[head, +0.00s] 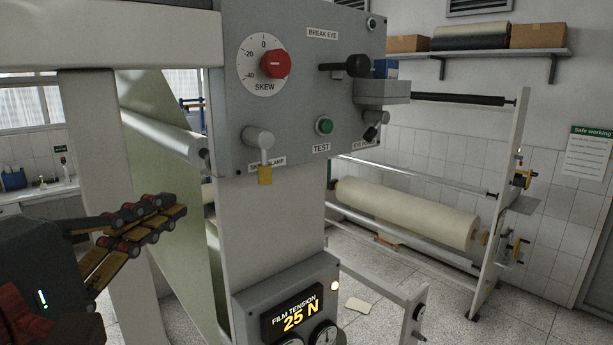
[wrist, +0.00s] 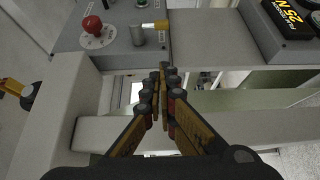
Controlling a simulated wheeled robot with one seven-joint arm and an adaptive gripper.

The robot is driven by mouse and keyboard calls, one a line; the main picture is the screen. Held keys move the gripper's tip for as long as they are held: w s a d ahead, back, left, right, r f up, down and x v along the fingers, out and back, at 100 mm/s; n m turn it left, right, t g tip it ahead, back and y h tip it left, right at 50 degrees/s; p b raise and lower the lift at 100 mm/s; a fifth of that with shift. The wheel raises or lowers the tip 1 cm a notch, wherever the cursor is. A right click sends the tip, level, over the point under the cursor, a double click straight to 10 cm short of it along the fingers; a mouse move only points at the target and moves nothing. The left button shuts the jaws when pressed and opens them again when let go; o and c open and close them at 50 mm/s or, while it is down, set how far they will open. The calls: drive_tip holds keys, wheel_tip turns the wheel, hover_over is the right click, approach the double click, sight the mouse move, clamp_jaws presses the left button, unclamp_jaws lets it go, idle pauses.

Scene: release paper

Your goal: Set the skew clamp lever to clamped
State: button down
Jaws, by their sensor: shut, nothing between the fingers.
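The skew clamp lever (head: 264,160) is on the lower left of the grey control panel (head: 305,100). It has a round grey hub and a yellow tip that hangs down over the partly covered "SKEW CLAMP" label.
A red skew knob (head: 275,64) sits above the lever. A green test button (head: 324,125) and a black-knobbed break eye lever (head: 350,67) are to the right. A white post (head: 100,150) and a pale film web (head: 160,190) stand behind my gripper. A tension display (head: 298,312) is below.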

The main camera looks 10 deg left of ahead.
drive_tip(key=shift+d, duration=0.1)
drive_tip(key=w+d+p, duration=0.1)
drive_tip(key=w, duration=0.3)
drive_tip(key=w+d+p, duration=0.1)
drive_tip(key=w, duration=0.3)
drive_tip(key=w+d+p, duration=0.1)
drive_tip(key=w, duration=0.3)
drive_tip(key=shift+d, duration=0.55)
drive_tip(key=shift+w+d, duration=0.1)
drive_tip(key=shift+w, duration=0.2)
drive_tip(key=shift+f+b, duration=0.3)
drive_tip(key=shift+b, duration=0.25)
